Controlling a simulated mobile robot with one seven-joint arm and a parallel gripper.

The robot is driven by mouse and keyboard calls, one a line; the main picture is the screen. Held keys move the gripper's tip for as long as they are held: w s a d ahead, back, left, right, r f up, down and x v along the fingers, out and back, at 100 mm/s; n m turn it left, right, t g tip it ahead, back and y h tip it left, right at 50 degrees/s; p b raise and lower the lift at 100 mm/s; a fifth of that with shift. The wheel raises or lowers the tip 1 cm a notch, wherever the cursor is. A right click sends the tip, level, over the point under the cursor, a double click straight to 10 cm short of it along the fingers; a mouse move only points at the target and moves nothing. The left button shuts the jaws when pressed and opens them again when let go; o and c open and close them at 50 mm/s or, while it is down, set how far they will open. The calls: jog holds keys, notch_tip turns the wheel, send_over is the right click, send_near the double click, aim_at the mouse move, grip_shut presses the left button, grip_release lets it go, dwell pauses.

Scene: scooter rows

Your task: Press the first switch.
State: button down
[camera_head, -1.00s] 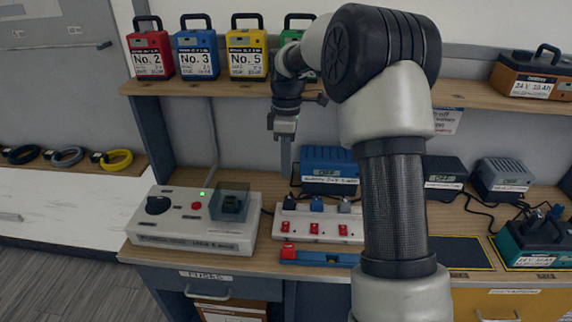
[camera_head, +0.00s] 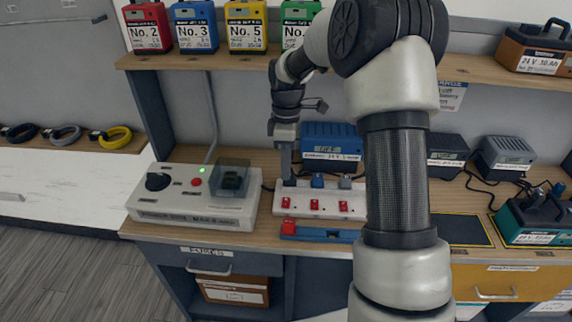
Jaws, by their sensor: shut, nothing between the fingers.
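A white power strip (camera_head: 300,211) lies on the workbench with three red switches along its front. The leftmost red switch (camera_head: 286,202) sits at its left end, with the middle switch (camera_head: 314,204) and the right switch (camera_head: 343,206) beside it. Plugs stand in the strip behind the switches. My gripper (camera_head: 287,178) points down, shut and empty, at the left end of the strip, just behind the leftmost switch in the picture. I cannot tell whether its tip touches the strip or the plug there.
A grey-white test box (camera_head: 190,214) with knob and red button stands left. A blue charger (camera_head: 331,140) stands behind the strip. A red and blue tool (camera_head: 318,232) lies in front of it. Coloured batteries (camera_head: 247,27) line the shelf above.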

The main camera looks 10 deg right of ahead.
aim_at(286, 206)
jog(key=f, duration=0.6)
jog(key=s+f, duration=0.1)
jog(key=f, duration=0.2)
jog(key=shift+a+f+b, duration=0.15)
jog(key=shift+f+b, duration=0.2)
jog(key=shift+b, duration=0.05)
jog(key=shift+s+f, duration=0.25)
jog(key=shift+w, duration=0.1)
jog(key=shift+w+d+r, duration=0.15)
jog(key=shift+w+d, duration=0.1)
jog(key=shift+w, duration=0.55)
jog(key=shift+r, duration=0.2)
notch_tip(286, 206, up, 17)
jog(key=w+p, duration=0.2)
jog(key=shift+d, duration=0.3)
